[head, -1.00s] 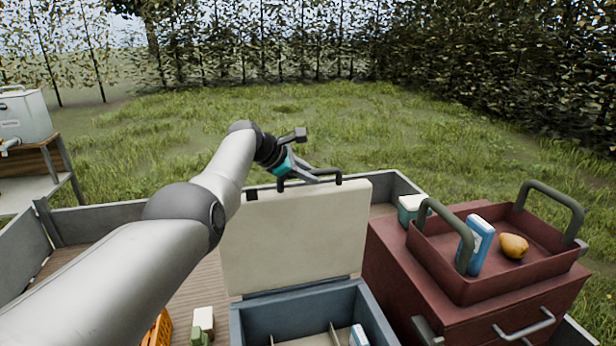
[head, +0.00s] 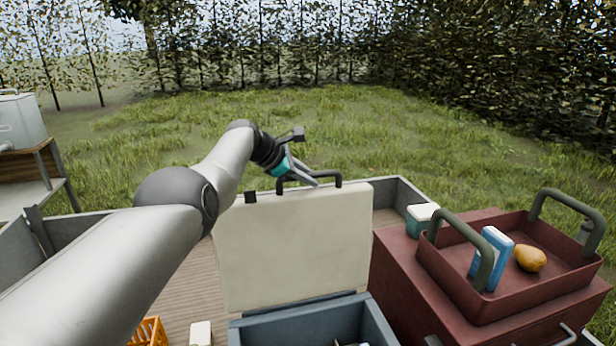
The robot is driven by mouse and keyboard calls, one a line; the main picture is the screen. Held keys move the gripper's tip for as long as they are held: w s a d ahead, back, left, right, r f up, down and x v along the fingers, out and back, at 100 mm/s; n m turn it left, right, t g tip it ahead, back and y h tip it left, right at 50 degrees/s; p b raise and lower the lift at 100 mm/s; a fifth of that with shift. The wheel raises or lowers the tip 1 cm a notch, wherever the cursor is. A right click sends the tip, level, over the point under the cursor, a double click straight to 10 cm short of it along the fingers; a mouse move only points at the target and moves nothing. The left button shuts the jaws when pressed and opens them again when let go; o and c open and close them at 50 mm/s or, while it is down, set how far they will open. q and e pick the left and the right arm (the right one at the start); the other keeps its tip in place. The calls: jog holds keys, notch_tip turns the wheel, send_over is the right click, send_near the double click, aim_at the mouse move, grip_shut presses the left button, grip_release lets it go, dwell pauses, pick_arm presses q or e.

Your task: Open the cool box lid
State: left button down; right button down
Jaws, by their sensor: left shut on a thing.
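The cool box (head: 375,322) is blue-grey and stands on the cart bed at the bottom middle. Its cream lid (head: 292,245) stands raised, about upright, at the box's far side, and part of the inside shows. A dark handle (head: 339,180) is on the lid's top edge. My left gripper (head: 304,178) is at this handle, shut on it. The arm reaches in from the left, and part of the handle is hidden behind the fingers. My right gripper is not in view.
A red chest (head: 395,270) stands right of the cool box. A red tray (head: 455,290) on it holds a blue-and-white carton (head: 491,258) and a yellow pear (head: 530,258). A teal-and-white box (head: 421,215) stands behind. An orange crate (head: 148,332) is at lower left.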

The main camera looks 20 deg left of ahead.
pick_arm(q)
jog(key=shift+f, duration=0.1)
jog(key=c, duration=0.8)
grip_release()
jog(key=shift+o, duration=0.2)
jog(key=shift+a+r, duration=0.1)
jog(key=shift+r, duration=0.15)
jog(key=shift+s+a+r+p, duration=0.2)
jog(key=shift+s+r+p, duration=0.05)
jog(key=shift+p, duration=0.3)
jog(key=shift+p+v, duration=0.7)
jog(key=shift+v, duration=1.2)
jog(key=b+v, duration=0.2)
jog(key=v, duration=0.8)
jog(key=shift+s, duration=0.25)
jog(key=shift+r, duration=0.1)
